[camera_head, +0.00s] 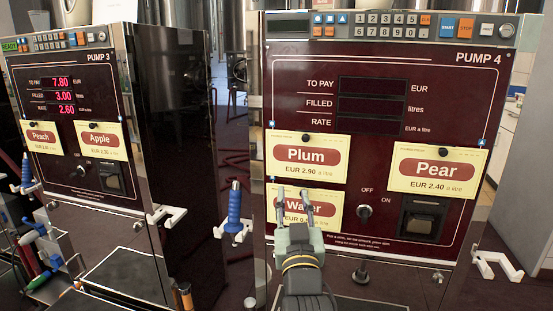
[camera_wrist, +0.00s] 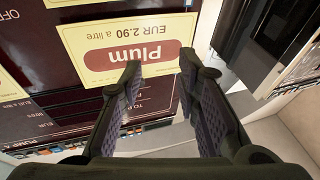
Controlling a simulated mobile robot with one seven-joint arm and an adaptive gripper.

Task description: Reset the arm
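My gripper (camera_head: 292,205) is raised in front of the lower left part of Pump 4 (camera_head: 360,236) in the head view. Its two fingers stand apart with nothing visible between them, and they cover part of the Water card (camera_head: 327,206). In the wrist view my gripper (camera_wrist: 160,72) also shows open, with the yellow Plum card (camera_wrist: 100,30) upside down beyond the fingertips. I cannot tell whether the fingers touch the pump's front.
Pump 3 (camera_head: 100,165) stands at the left with lit red figures. A blue-handled nozzle (camera_head: 234,205) sits in a white holder between the pumps. An empty white bracket (camera_head: 497,264) sticks out at the right of Pump 4. A Pear card (camera_head: 437,168) is on Pump 4.

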